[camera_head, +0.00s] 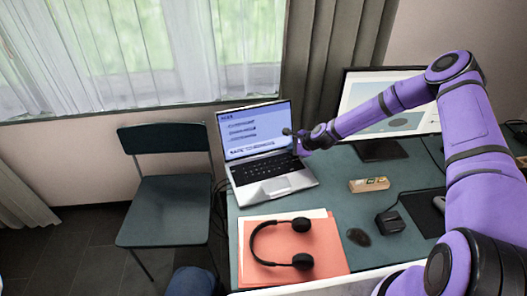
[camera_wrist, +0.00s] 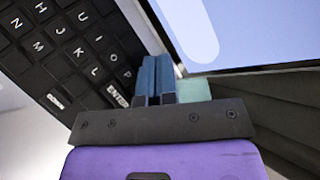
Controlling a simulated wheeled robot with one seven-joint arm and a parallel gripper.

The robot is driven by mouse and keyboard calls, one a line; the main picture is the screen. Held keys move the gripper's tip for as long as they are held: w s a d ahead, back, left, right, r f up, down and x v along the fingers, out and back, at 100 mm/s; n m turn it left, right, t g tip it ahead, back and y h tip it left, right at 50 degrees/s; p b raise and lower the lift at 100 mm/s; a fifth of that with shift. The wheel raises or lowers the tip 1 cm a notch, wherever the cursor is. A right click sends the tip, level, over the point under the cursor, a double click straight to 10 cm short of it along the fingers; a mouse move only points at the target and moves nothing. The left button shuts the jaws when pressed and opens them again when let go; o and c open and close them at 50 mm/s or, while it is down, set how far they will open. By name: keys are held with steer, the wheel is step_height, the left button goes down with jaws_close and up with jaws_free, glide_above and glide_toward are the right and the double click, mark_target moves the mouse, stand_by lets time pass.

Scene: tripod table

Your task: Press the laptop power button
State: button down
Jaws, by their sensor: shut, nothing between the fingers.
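The laptop (camera_head: 268,180) stands open on the desk, its screen (camera_head: 255,132) lit, with a black keyboard in a silver base. In the wrist view the keyboard (camera_wrist: 62,50) fills the left, and the lit screen (camera_wrist: 250,35) is at upper right. My gripper (camera_head: 298,147) is at the right side of the laptop, near the hinge. Its blue fingers, which show in the wrist view (camera_wrist: 158,66), are together and empty, over the keyboard's corner beyond the P and Enter keys. I cannot make out the power button; the fingers cover that corner. Contact cannot be told.
A monitor (camera_head: 376,112) stands behind my arm. A small wooden block (camera_head: 369,184), a dark mouse-like object (camera_head: 358,237) and a black box (camera_head: 390,222) lie on the desk (camera_head: 335,190). Black headphones (camera_head: 258,244) rest on orange folders (camera_head: 322,250). A chair (camera_head: 170,200) stands left.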

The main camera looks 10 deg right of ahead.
steer(key=shift+f, duration=0.15)
stand_by(0.4)
steer(key=shift+r, duration=0.7)
steer(key=shift+r, duration=0.1)
steer(key=shift+r, duration=2.9)
